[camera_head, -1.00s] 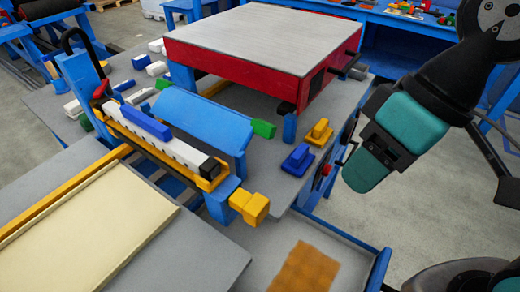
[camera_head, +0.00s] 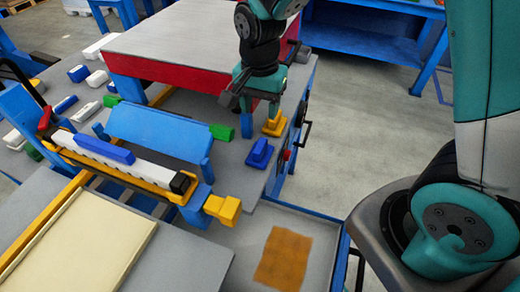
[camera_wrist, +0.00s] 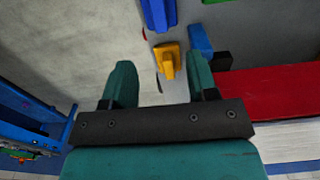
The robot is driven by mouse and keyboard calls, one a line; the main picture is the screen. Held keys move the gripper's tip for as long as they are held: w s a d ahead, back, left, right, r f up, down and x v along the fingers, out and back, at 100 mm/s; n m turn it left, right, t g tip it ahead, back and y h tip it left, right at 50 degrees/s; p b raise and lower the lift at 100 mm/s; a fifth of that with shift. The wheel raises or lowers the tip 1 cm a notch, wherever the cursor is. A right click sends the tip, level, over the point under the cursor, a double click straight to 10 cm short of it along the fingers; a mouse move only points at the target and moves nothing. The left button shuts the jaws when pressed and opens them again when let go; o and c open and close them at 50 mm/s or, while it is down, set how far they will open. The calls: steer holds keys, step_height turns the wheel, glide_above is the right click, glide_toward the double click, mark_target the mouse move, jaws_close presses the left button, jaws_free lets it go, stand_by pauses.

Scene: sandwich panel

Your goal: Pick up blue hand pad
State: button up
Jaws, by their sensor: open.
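The blue hand pad (camera_head: 260,153) lies on the grey worktop near its right edge, in front of a similar yellow pad (camera_head: 275,123). In the wrist view the blue pad (camera_wrist: 158,14) is at the top edge, partly cut off. My gripper (camera_head: 260,112) is over the worktop by the yellow pad, behind the blue pad in the head view. In the wrist view its two teal fingers (camera_wrist: 160,64) are spread apart with nothing held between them. The yellow pad (camera_wrist: 168,60) shows between and beyond the fingertips. The height above the worktop is hard to judge.
A blue curved panel (camera_head: 157,126) and a green block (camera_head: 221,132) lie left of the blue pad. A yellow block (camera_head: 222,209) sits at the front. Open floor is to the right.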

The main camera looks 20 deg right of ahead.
mark_target(260, 145)
step_height(260, 145, down, 8)
steer(key=shift+r+p, duration=0.2)
steer(key=shift+p, duration=0.1)
steer(key=shift+s+f+p, duration=0.15)
steer(key=shift+f+p, duration=0.5)
steer(key=shift+f, duration=2.05)
jaws_close()
